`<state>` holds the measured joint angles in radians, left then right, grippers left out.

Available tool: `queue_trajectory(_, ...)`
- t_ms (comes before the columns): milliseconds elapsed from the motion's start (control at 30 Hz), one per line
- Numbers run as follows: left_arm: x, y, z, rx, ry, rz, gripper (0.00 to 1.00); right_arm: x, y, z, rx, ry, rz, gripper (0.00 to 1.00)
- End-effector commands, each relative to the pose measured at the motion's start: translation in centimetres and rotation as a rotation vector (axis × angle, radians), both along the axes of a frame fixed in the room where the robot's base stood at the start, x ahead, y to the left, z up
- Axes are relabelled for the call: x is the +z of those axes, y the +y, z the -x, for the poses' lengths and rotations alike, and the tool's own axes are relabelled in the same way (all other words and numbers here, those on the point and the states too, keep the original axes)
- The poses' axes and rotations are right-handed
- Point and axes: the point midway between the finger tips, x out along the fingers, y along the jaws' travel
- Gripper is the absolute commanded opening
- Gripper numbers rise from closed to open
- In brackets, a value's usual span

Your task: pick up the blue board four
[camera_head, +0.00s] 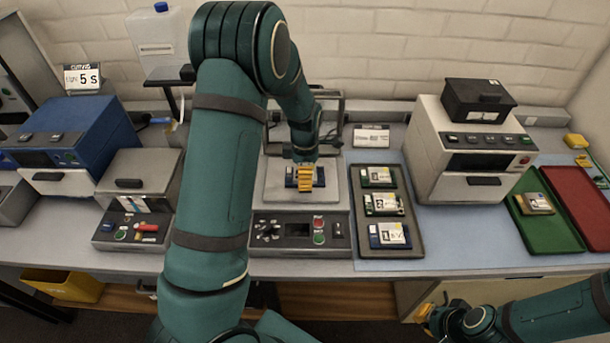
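A blue board (291,178) lies on the grey platform of the centre machine, and its label is hidden behind the yellow fingers of my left gripper (312,178). These fingers are over the board, touching or just above it; I cannot tell whether they are closed on it. A dark tray (413,249) to the right holds boards labelled 3 (378,176), 2 (383,204) and 1 (390,235); the board labelled 1 is also blue. My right gripper (428,318) is low at the right, before the table's front edge, its opening unclear.
The centre machine (300,235) has a front panel with buttons. A cream machine (470,150) and a green tray (545,230) with one board stand right, beside a red tray (580,205). A blue machine (65,145) stands left. Some blue mat (480,240) is bare.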

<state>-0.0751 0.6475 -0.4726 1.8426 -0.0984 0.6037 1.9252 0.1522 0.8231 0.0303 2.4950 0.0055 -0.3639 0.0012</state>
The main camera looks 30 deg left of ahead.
Motion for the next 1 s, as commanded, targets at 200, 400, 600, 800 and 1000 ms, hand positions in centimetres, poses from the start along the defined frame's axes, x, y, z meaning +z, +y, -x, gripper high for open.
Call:
queue_trajectory(200,-0.4,0.0,0.0,0.000,-0.001,0.000,1.00,0.0,0.0,0.0,0.000,0.000,0.000,0.00)
queue_trajectory(400,-0.4,0.0,0.0,0.000,-0.001,-0.001,0.54,0.0,0.0,0.0,0.000,0.000,0.000,0.00)
queue_trajectory(600,-0.3,0.0,0.0,0.000,-0.001,-0.001,0.29,0.0,0.0,0.0,0.000,0.000,0.000,0.00)
queue_trajectory(800,0.0,0.0,-0.1,0.000,-0.002,0.000,0.29,0.0,0.0,0.0,0.000,0.000,0.000,0.00)
queue_trajectory(1000,2.9,0.0,-0.1,-0.001,-0.006,0.000,0.29,0.2,0.0,0.0,0.000,0.000,0.000,0.00)
